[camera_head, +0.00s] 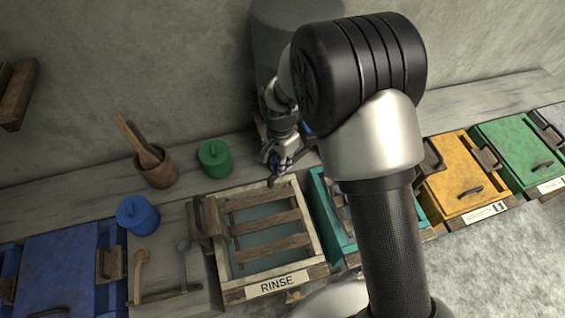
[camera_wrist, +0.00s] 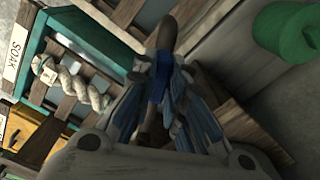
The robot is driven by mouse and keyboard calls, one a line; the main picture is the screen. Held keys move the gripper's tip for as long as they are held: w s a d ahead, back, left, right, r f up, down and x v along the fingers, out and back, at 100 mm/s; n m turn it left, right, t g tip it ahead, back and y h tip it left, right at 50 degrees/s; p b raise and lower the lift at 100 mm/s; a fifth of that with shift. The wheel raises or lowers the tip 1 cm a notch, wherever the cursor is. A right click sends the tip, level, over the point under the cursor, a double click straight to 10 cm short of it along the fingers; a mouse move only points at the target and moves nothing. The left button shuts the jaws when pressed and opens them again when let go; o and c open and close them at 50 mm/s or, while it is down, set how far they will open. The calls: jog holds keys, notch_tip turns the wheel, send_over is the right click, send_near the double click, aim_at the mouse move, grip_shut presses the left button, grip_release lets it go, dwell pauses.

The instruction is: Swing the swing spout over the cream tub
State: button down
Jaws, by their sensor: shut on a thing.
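The swing spout is a dark brown bar; its tip (camera_head: 272,181) shows below my gripper in the head view, by the back edge of the cream tub near its right corner. In the wrist view the spout (camera_wrist: 166,35) has a blue band and lies between my fingers. My gripper (camera_head: 282,155) is shut on it; its fingers (camera_wrist: 164,88) also show in the wrist view. The cream tub (camera_head: 262,293), labelled RINSE, has a pale wooden frame, brown slats and grey-green liquid. The spout's far end is partly hidden by my gripper and arm.
A teal tub (camera_head: 322,200), labelled SOAK in the wrist view (camera_wrist: 34,92), stands right of the cream tub, partly behind my arm. A grey tank (camera_head: 275,50) stands behind. A green canister (camera_head: 215,160) and a wooden cup (camera_head: 157,170) sit on the back bench.

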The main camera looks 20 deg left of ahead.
jog(key=c, duration=1.6)
grip_release()
notch_tip(320, 180, up, 12)
